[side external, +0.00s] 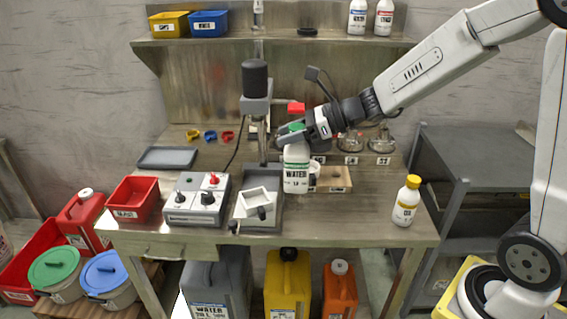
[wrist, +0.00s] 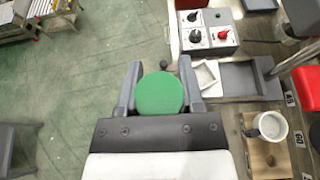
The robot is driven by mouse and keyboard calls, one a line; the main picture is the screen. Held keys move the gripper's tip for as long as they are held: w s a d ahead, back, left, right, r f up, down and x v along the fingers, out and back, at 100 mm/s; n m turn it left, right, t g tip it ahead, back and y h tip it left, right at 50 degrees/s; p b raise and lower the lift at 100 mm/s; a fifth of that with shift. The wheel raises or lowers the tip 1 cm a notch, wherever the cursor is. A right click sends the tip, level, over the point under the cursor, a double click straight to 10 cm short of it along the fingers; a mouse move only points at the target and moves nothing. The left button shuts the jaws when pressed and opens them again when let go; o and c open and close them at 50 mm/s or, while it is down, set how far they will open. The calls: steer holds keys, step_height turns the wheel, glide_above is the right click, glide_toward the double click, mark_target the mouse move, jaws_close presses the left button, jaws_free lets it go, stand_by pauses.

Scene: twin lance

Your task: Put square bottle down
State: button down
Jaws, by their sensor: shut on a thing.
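The square bottle (side external: 296,177) is white with a label reading WATER and a green cap. My gripper (side external: 291,135) is shut on it at the cap, and the bottle hangs upright below the fingers. In the side view it appears in front of the wooden block and beside the grey tray; I cannot tell whether its base touches the bench. In the wrist view the green cap (wrist: 160,94) sits between the two fingers of my gripper (wrist: 159,80), and the cap hides the bottle body.
A yellow-capped bottle (side external: 406,201) stands at the bench's right. A grey tray (side external: 268,214) holds a white square dish (side external: 251,203). A switch box (side external: 196,200) and red bin (side external: 133,199) are to the left. The bench (side external: 350,222) is clear at front right. A mixer column (side external: 256,100) stands behind.

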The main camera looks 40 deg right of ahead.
steer(key=shift+s+a+y, duration=0.1)
steer(key=shift+y, duration=0.2)
steer(key=w+a+f, duration=0.1)
steer(key=w+f, duration=0.8)
steer(key=w, duration=0.4)
steer(key=shift+w+a, duration=0.15)
steer(key=shift+w, duration=0.1)
steer(key=shift+f, duration=0.2)
